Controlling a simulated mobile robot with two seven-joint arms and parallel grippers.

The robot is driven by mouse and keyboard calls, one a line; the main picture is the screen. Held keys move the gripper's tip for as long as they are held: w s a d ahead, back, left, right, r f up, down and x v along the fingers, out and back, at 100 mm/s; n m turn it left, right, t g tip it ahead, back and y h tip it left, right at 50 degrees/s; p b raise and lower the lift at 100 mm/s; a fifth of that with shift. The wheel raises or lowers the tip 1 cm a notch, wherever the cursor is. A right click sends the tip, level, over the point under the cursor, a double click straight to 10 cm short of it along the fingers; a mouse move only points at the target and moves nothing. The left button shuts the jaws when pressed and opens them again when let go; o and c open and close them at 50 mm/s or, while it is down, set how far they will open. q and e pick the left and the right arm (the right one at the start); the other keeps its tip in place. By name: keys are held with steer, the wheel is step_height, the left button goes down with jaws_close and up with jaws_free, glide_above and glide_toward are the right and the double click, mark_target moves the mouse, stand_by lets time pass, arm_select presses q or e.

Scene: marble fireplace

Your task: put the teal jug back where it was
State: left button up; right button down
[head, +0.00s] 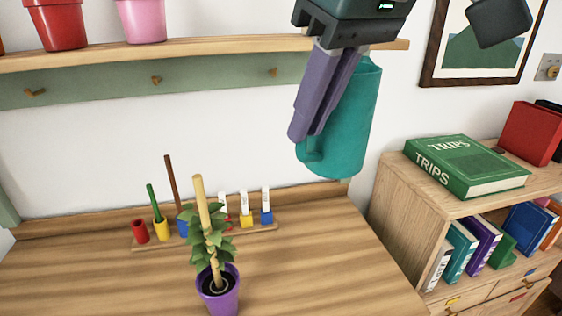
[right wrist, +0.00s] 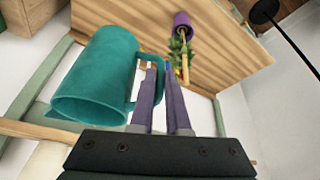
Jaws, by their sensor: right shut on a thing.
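The teal jug (head: 352,125) hangs in the air in front of the white wall, above the back right of the wooden worktop (head: 330,245) and slightly tilted. My right gripper (head: 300,135) reaches down from the top, with its purple fingers shut on the jug's handle. The fingers hide part of the handle in the head view. In the right wrist view the jug (right wrist: 95,75) is left of the gripper (right wrist: 158,68), with its handle between the fingertips. My left gripper is not in view.
A wooden shelf (head: 200,51) with red (head: 58,25) and pink pots crosses the top left, with pegs below. A potted plant (head: 217,280) and a peg rack (head: 205,239) stand on the worktop. A bookcase (head: 405,215) with a green book (head: 465,167) is at right.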

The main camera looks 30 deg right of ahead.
arm_select(q)
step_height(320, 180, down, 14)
steer(key=b, duration=1.1)
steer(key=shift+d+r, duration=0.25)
arm_select(e)
steer(key=w+d+f, duration=0.1)
steer(key=d+f, duration=0.1)
steer(key=f, duration=1.5)
steer(key=w+d+f+n, duration=0.1)
steer(key=d+f, duration=0.1)
steer(key=f, duration=1.5)
steer(key=shift+w+d+f+n+y, duration=0.3)
steer(key=shift+d, duration=0.1)
steer(key=shift+f, duration=0.2)
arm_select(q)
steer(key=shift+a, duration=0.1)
arm_select(e)
steer(key=c, duration=0.9)
jaws_free()
